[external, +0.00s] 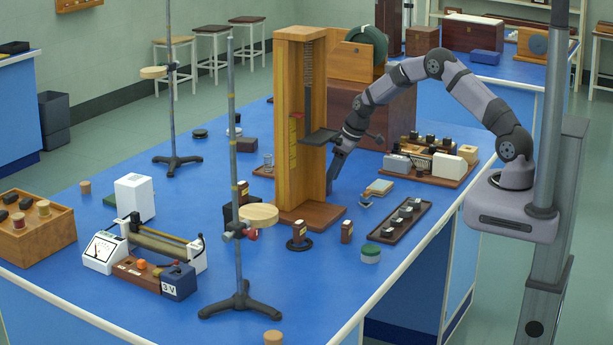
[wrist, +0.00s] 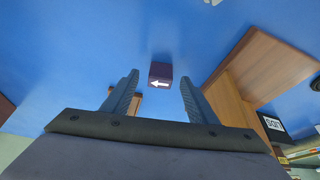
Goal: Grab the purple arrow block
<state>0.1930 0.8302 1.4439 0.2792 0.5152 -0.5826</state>
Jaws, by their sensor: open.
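The purple arrow block (wrist: 160,70) is a small dark purple block with a white arrow pointing left in the wrist view. It lies on the blue bench top, ahead of and between my fingers in the picture. My gripper (wrist: 159,77) is open, with nothing between its fingers, and looks short of the block. In the external view my gripper (external: 334,172) points down close to the right side of the tall wooden stand. I cannot make out the block there; the stand likely hides it.
The tall wooden stand (external: 300,130) has its base (wrist: 265,60) right of the block in the wrist view. A dark tray with several black-topped pieces (external: 404,220) lies right of the stand. Blue bench around the block looks clear to the left in the wrist view.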

